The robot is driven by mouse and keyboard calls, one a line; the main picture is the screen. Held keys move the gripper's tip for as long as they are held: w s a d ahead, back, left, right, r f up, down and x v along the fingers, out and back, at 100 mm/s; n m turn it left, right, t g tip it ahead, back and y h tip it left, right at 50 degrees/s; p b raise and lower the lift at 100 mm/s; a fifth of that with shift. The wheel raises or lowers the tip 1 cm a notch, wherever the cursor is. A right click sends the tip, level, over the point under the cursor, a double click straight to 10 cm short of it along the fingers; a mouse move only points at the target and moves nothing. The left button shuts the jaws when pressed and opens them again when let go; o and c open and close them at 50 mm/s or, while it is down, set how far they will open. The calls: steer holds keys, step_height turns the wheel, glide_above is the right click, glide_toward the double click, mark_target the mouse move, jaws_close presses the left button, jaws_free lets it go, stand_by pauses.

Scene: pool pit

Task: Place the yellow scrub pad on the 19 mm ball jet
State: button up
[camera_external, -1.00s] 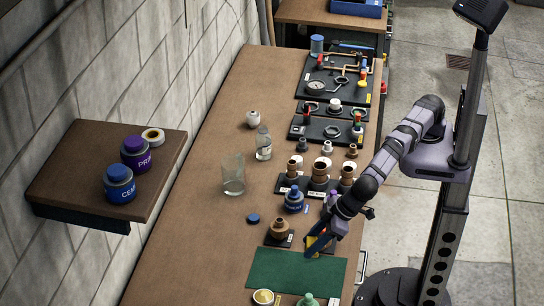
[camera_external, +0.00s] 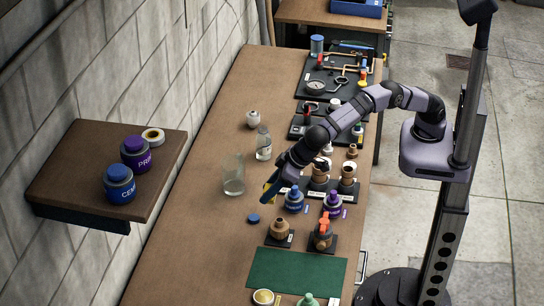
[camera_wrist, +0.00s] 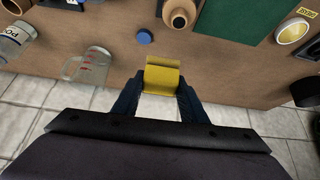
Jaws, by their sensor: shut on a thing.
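The yellow scrub pad (camera_wrist: 162,76) is held between the two fingers of my gripper (camera_wrist: 160,88) in the wrist view. In the external view my gripper (camera_external: 272,188) is above the middle of the bench, with a little yellow of the pad (camera_external: 266,187) showing at its tips. A round white fitting (camera_external: 253,118) stands farther back. The labels are too small to read, so I cannot tell which is the 19 mm ball jet.
A glass beaker (camera_external: 233,176) and a clear bottle (camera_external: 264,145) stand close by on the left and back. A blue cap (camera_external: 253,218) and the blue jar (camera_external: 294,199) are near the gripper. The green mat (camera_external: 297,270) in front is bare.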

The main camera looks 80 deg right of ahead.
steer(key=w+d+r+m, duration=0.1)
steer(key=w+d, duration=0.1)
steer(key=d, duration=0.8)
steer(key=w+d+r+m, duration=0.1)
steer(key=w+d, duration=0.2)
steer(key=d, duration=0.6)
steer(key=s+d+m+h, duration=0.1)
steer(key=s+d, duration=0.1)
steer(key=d, duration=1)
steer(key=s+d+h, duration=0.1)
steer(key=s+d, duration=0.2)
steer(key=d, duration=0.8)
steer(key=n+y, duration=0.2)
steer(key=n, duration=0.1)
glide_above(253, 114)
steer(key=shift+a+f, duration=0.1)
steer(key=shift+f, duration=0.3)
steer(key=shift+f+p, duration=1.5)
steer(key=shift+f, duration=3.5)
